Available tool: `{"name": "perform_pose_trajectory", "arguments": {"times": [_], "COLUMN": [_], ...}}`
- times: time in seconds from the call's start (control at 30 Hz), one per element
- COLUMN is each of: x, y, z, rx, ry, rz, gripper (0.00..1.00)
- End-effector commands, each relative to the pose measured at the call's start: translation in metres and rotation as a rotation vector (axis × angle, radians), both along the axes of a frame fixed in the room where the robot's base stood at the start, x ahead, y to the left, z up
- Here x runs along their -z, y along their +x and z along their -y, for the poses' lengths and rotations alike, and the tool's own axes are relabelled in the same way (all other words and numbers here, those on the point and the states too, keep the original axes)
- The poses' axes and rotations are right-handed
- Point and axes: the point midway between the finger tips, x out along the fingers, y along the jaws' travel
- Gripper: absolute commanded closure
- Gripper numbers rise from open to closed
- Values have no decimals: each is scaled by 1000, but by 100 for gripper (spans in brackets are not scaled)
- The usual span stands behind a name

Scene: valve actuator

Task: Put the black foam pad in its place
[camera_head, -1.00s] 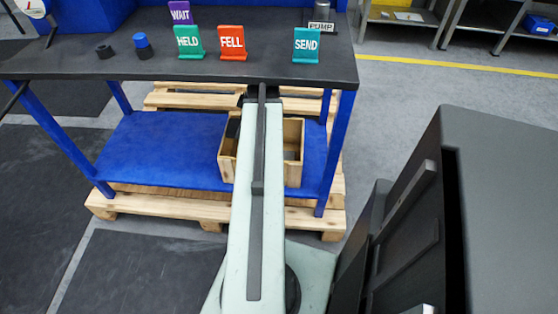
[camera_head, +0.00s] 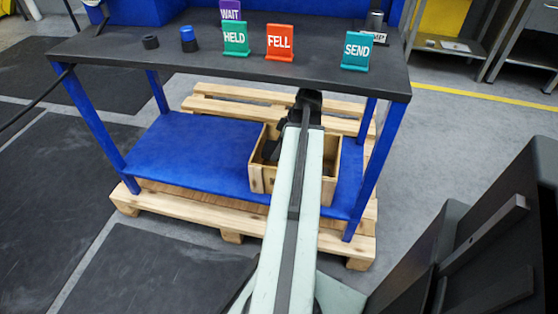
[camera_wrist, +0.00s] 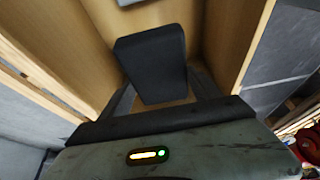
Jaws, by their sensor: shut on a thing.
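The black foam pad (camera_wrist: 152,62) is a dark, flat block with rounded corners in the wrist view. My gripper (camera_wrist: 160,92) is shut on it, with the pad standing out beyond the fingers. Pale wooden walls of an open crate (camera_wrist: 235,40) surround the pad in that view. In the head view the crate (camera_head: 257,180) stands on the blue lower shelf, and my gripper (camera_head: 272,150) is a dark shape at its opening. My arm hides part of the crate, and the pad cannot be told apart from the gripper there.
The dark bench top (camera_head: 200,62) overhangs the shelf. On it stand HELD (camera_head: 236,40), FELL (camera_head: 280,42) and SEND (camera_head: 355,50) signs and two small round parts. Blue legs (camera_head: 362,170) flank the shelf (camera_head: 190,150), whose left part is clear. A wooden pallet (camera_head: 190,218) lies underneath.

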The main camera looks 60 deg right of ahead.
Motion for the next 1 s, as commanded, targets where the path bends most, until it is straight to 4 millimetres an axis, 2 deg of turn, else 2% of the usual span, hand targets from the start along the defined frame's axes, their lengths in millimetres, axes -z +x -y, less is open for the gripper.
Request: {"name": "perform_pose_trajectory", "arguments": {"times": [0.2, 0.27, 0.5, 1.0], "x": [34, 40, 35, 47], "y": [0, 0, 0, 1], "z": [0, 0, 0, -1], "rx": [0, 0, -1, -2], "ry": [0, 0, 0, 0], "rz": [0, 0, 0, 0], "gripper": [67, 67, 67, 67]}}
